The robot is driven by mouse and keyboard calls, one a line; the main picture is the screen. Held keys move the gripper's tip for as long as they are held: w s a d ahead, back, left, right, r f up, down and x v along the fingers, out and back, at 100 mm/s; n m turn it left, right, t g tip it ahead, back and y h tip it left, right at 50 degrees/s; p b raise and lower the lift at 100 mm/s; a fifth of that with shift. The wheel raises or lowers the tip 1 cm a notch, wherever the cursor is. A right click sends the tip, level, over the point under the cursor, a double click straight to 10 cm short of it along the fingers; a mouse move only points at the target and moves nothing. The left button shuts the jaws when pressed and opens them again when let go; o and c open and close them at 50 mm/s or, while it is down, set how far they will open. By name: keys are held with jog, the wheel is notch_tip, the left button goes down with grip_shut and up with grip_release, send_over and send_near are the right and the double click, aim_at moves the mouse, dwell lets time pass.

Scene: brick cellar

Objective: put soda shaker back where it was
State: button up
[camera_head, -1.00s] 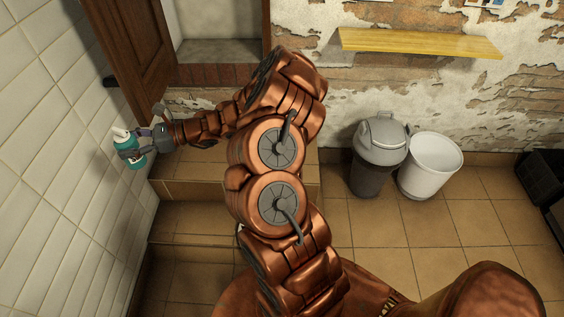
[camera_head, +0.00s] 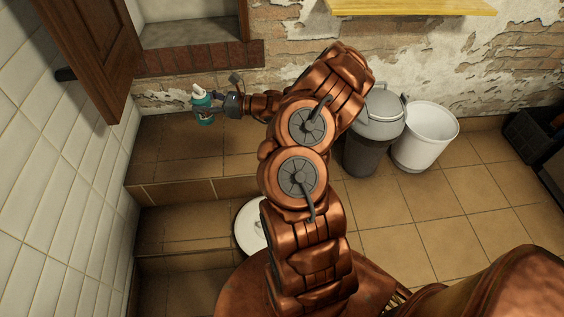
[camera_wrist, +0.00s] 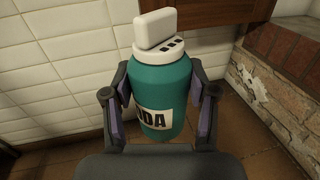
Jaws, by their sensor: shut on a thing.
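The soda shaker (camera_head: 203,106) is a teal container with a white flip lid standing open. In the wrist view the soda shaker (camera_wrist: 162,92) shows part of its label, reading "DA". My gripper (camera_head: 214,104) is shut on its body, with a finger on each side, and the shaker is roughly upright.
A brown wooden door (camera_head: 95,50) stands open at the left, beside a brick-edged niche (camera_head: 195,58). The tiled step (camera_head: 165,160) looks bare. A white round lid (camera_head: 249,228), a grey bin (camera_head: 372,125), a white bucket (camera_head: 425,138) and a yellow shelf (camera_head: 410,7) are also in view.

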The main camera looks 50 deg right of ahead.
jog(key=s+d+f+m+t+h+b, duration=0.15)
jog(key=s+d+f+h+b, duration=0.25)
jog(key=s+d+f+b, duration=0.55)
jog(key=s+d+f+m+t+h+b, duration=0.1)
jog(key=s+d+f+m+h+b, duration=0.4)
jog(key=d+f, duration=0.85)
jog(key=s+d+f+m+t+h+b, duration=0.1)
jog(key=s+d+f+h+b, duration=0.1)
jog(key=s+d+f+b, duration=0.65)
jog(key=w+a+f+b, duration=0.1)
jog(key=w+f+b, duration=0.1)
jog(key=w, duration=0.3)
jog(key=w+a+f+b, duration=0.1)
jog(key=w+f+b, duration=0.1)
jog(key=w, duration=0.3)
jog(key=w+a+f+b, duration=0.1)
jog(key=w+f+b, duration=0.2)
jog(key=w, duration=0.3)
jog(key=shift+w+b, duration=0.1)
jog(key=shift+b, duration=0.55)
jog(key=shift+r, duration=0.1)
jog(key=o, duration=1)
